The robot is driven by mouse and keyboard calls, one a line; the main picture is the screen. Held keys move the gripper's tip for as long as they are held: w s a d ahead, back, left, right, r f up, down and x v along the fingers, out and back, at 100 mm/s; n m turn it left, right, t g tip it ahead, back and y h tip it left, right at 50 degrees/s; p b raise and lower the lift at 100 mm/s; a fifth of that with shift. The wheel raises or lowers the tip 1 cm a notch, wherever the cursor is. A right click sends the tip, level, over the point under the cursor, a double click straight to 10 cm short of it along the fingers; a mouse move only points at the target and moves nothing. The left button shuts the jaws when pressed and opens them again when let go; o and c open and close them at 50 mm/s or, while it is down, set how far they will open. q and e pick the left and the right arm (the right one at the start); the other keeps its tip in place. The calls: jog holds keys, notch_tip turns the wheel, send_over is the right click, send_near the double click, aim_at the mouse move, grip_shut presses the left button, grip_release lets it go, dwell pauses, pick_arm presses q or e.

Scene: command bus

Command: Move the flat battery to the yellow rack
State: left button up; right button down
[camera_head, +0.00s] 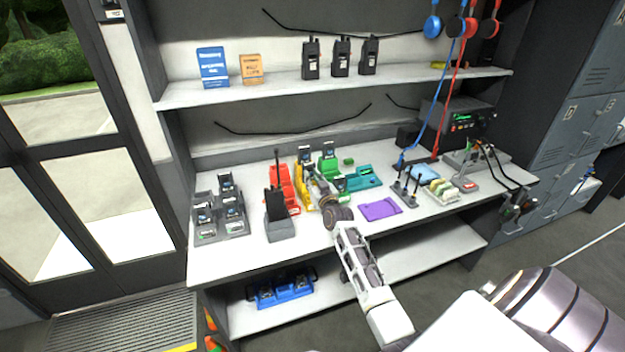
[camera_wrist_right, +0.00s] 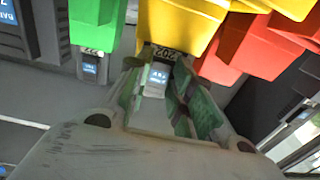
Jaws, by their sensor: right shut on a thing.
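The yellow rack (camera_head: 300,181) stands on the workbench between the red and green racks, partly hidden by my right gripper (camera_head: 320,190). In the right wrist view the yellow rack (camera_wrist_right: 185,30) is just beyond my fingertips. My right gripper (camera_wrist_right: 165,95) is shut on a grey battery (camera_wrist_right: 156,78) with a small blue display. The battery is close to the yellow rack's edge; I cannot tell whether it touches or is seated in it. Another battery (camera_head: 305,153) with a dark display shows at the yellow rack's far end. My left gripper is not in view.
A red rack (camera_head: 281,182) is left of the yellow one, a green rack (camera_head: 326,168) to the right. A radio stands in a grey charger (camera_head: 280,229) nearby. A grey multi-bay stand (camera_head: 234,229) holds several batteries. A purple mat (camera_head: 380,210) lies to the right.

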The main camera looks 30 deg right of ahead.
jog(key=shift+f, duration=0.2)
dwell(0.3)
jog(key=c, duration=1.2)
grip_release()
jog(key=shift+o, duration=0.2)
jog(key=shift+s, duration=0.2)
jog(key=v, duration=1.1)
jog(key=shift+s, duration=0.3)
jog(key=shift+a+f, duration=0.1)
jog(key=shift+a, duration=0.05)
